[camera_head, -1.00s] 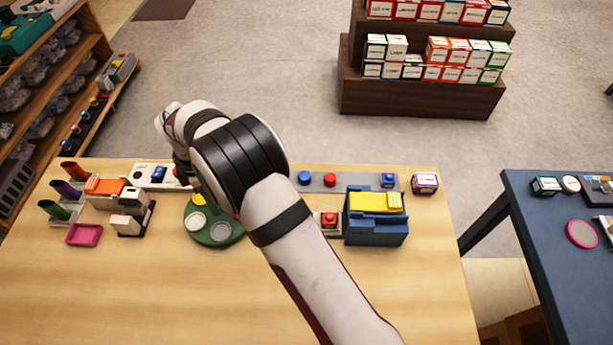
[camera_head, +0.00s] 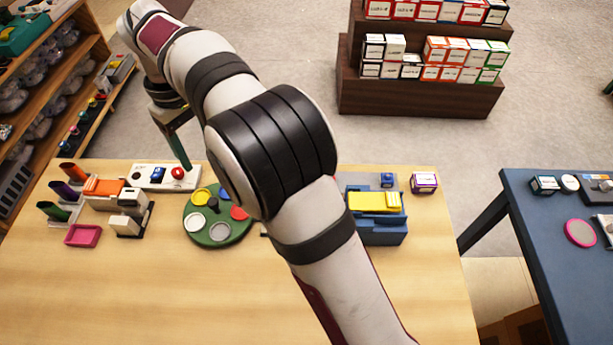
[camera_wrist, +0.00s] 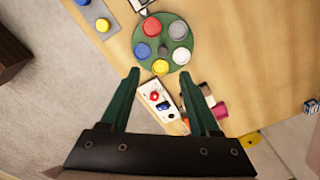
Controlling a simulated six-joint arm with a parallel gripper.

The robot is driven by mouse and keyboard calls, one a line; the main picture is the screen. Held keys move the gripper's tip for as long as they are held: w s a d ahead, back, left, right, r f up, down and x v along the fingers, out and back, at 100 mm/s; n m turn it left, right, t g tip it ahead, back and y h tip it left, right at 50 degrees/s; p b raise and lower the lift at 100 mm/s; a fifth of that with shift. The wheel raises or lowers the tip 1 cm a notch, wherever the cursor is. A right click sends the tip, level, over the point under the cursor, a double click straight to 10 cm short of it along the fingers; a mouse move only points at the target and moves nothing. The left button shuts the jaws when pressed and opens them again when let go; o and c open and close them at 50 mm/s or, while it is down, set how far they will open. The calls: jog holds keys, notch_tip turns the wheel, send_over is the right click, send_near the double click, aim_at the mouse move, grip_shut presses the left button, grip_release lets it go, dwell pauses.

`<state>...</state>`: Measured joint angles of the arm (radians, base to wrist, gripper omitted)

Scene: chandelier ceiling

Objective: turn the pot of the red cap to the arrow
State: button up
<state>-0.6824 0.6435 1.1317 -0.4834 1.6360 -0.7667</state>
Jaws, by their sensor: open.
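A round green turntable (camera_head: 204,241) on the wooden table carries several capped pots around a black centre knob (camera_head: 212,204). The yellow (camera_head: 202,195), white (camera_head: 194,223) and grey (camera_head: 220,232) caps also show. My gripper (camera_wrist: 160,74) is open and empty, pointing down behind the turntable, over the white panel's side; in the head view only one green finger shows clearly.
A white panel (camera_head: 142,184) with a blue switch and a red button lies behind the turntable, left. Coloured tubes and a pink tray (camera_head: 83,236) stand farther left. A blue box with a yellow top (camera_head: 375,203) stands right. The table's front is clear.

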jog(key=s+d+r+m, duration=0.2)
jog(key=s+d+m, duration=0.2)
jog(key=d, duration=0.6)
jog(key=s+d+r+m, duration=0.2)
jog(key=s+d+m, duration=0.3)
jog(key=d, duration=0.4)
jog(key=shift+s+d+r+y, duration=0.2)
jog(key=shift+s+d+y, duration=0.15)
jog(key=shift+s+y, duration=0.05)
jog(key=s+d+f+m, duration=0.2)
jog(key=s+d+m, duration=0.1)
jog(key=s, duration=0.4)
jog(key=s+d+f+m+y, duration=0.1)
jog(key=s+d+f+m, duration=0.2)
jog(key=s, duration=0.5)
jog(key=shift+d+f+m, duration=0.3)
jog(key=shift+d+m, duration=0.45)
jog(key=shift+m, duration=0.05)
jog(key=shift+w, duration=0.1)
